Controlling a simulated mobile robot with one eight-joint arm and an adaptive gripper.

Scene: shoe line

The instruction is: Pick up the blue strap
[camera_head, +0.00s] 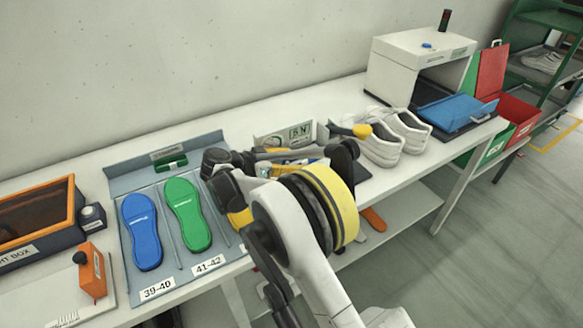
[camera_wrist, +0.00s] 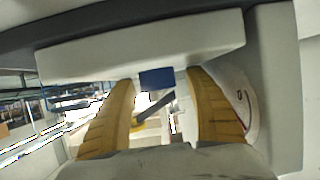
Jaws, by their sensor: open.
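A small blue piece (camera_wrist: 157,79), which looks like the blue strap, shows in the wrist view against the edge of a white block (camera_wrist: 140,52). My gripper (camera_wrist: 163,84) is open, with one tan ribbed finger on each side of the blue piece and a gap to both. I cannot tell how far the piece lies beyond the fingertips. In the head view my arm and wrist cover most of this spot; a bit of blue (camera_head: 316,163) shows beside the wrist, and I cannot tell if it is the same piece.
A blue insole (camera_head: 141,232) and a green insole (camera_head: 188,214) lie on a grey board at left. White shoes (camera_head: 402,132) and a yellow-tipped tool (camera_head: 355,131) lie to the right. A white box machine (camera_head: 410,68) and blue tray (camera_head: 455,110) stand farther right.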

